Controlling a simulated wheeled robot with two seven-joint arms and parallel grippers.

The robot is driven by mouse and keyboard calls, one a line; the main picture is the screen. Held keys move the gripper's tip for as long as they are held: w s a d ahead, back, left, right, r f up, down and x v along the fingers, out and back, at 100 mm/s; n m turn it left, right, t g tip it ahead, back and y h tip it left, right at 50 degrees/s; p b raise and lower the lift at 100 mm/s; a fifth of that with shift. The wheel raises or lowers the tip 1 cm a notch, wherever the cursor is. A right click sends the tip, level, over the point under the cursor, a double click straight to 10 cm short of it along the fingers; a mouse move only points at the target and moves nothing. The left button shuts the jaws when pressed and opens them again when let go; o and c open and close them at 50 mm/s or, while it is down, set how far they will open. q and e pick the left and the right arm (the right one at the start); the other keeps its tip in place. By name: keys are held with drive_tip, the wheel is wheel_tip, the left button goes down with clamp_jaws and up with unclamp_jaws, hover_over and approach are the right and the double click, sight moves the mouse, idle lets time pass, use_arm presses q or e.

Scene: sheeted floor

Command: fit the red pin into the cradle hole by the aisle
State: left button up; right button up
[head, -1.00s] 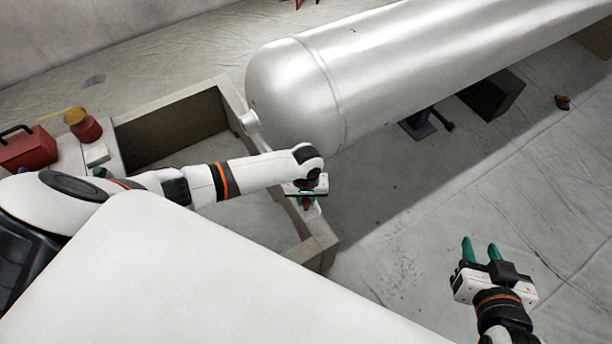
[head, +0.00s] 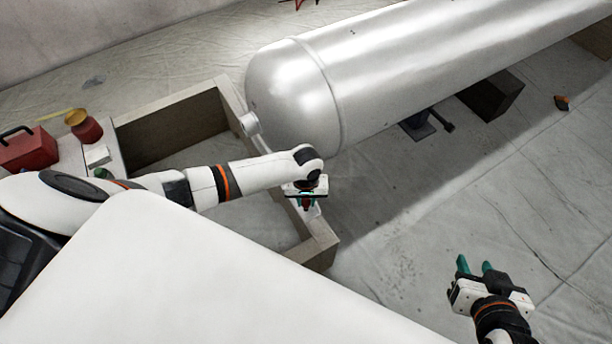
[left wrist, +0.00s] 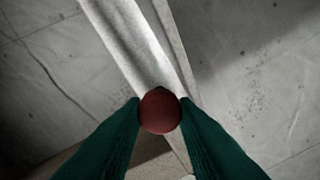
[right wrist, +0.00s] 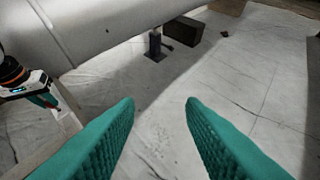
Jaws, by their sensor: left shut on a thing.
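The red pin (left wrist: 160,111) shows as a round red end between the green fingertips of my left gripper (left wrist: 160,108), which is shut on it. In the head view my left gripper (head: 306,198) is over the right-hand beam of the cradle frame (head: 322,240), near its front corner. Only a little of the pin shows there, and I cannot tell if it touches the beam. The hole is hidden from view. My right gripper (head: 475,266) is open and empty over the sheeted floor at the right; its spread fingers (right wrist: 160,105) also show in the right wrist view.
A large silver tank (head: 400,70) lies across the back, close beyond my left wrist. A dark block (head: 492,95) and a stand (head: 420,126) are under it. A red toolbox (head: 28,150) and a red jar (head: 84,127) stand at left. The floor at right is mostly clear.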

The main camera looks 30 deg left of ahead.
idle(0.6)
use_arm(q)
drive_tip(key=shift+p, duration=0.3)
use_arm(e)
drive_tip(key=shift+s+d+f+g, duration=0.2)
drive_tip(key=shift+s+f+g, duration=0.25)
drive_tip(key=shift+s, duration=0.15)
drive_tip(key=shift+s+d+f+g, duration=0.2)
drive_tip(key=shift+s+f+g, duration=0.25)
drive_tip(key=shift+s, duration=0.1)
drive_tip(key=shift+s+h, duration=0.15)
drive_tip(key=shift+h, duration=0.15)
drive_tip(key=shift+s+d+f, duration=0.1)
drive_tip(key=shift+s+d, duration=0.1)
drive_tip(key=shift+s+f+g, duration=0.1)
drive_tip(key=shift+s+g, duration=0.05)
drive_tip(key=shift+g, duration=0.15)
use_arm(q)
drive_tip(key=shift+p, duration=0.35)
use_arm(e)
drive_tip(key=shift+s+d+f+g, duration=0.2)
drive_tip(key=shift+s+g, duration=0.1)
drive_tip(key=shift+s, duration=0.2)
drive_tip(key=shift+s+d+f+g, duration=0.15)
drive_tip(key=shift+s+g, duration=0.15)
drive_tip(key=shift+s, duration=0.15)
drive_tip(key=shift+s+d+f+g, duration=0.2)
drive_tip(key=shift+s+g, duration=0.1)
drive_tip(key=shift+s, duration=0.2)
